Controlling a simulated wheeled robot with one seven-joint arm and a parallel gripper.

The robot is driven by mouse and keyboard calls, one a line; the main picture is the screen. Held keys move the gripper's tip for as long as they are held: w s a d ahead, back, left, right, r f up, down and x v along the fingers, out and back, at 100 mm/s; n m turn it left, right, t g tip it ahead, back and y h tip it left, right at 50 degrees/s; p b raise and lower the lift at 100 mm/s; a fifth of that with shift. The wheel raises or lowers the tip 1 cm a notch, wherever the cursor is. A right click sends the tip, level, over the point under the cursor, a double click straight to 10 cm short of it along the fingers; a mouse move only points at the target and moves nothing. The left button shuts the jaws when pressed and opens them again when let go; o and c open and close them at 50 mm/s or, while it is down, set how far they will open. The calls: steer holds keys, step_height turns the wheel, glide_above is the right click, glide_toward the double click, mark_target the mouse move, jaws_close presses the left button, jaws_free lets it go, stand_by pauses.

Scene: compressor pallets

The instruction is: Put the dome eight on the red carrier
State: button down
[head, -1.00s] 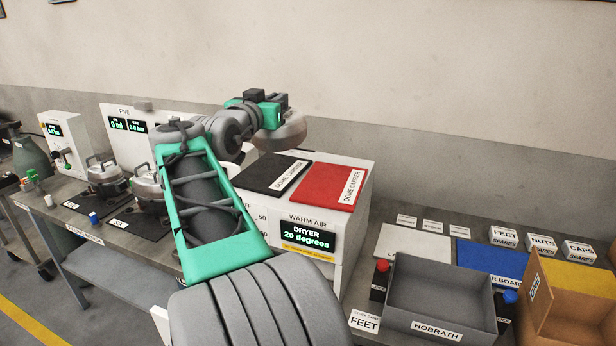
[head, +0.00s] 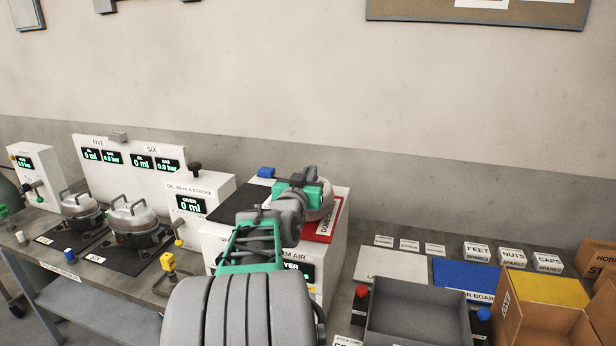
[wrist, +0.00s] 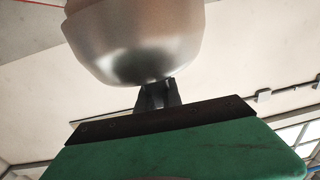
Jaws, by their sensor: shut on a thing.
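My gripper (head: 306,193) is over the right part of the dryer top. It is shut on a pale metal dome (head: 322,199), which I take for dome eight; no number on it is readable. In the wrist view the dome (wrist: 135,40) fills the top, with the dark fingers (wrist: 158,95) shut at its lower edge. The red carrier (head: 324,231) lies on the dryer, partly hidden by the dome and my arm. The dome overlaps it in the head view; whether they touch I cannot tell.
The black carrier (head: 228,203) lies left on the dryer (head: 333,258), with a blue object (head: 266,173) at its back edge. Two domed compressors (head: 80,206) (head: 133,216) stand further left. A grey bin (head: 415,315) and cardboard boxes (head: 545,300) are at right.

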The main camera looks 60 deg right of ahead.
steer(key=shift+w+f, duration=0.1)
steer(key=shift+f, duration=0.35)
steer(key=shift+f, duration=0.2)
steer(key=c, duration=1.5)
jaws_free()
steer(key=shift+f, duration=0.1)
steer(key=shift+a, duration=0.1)
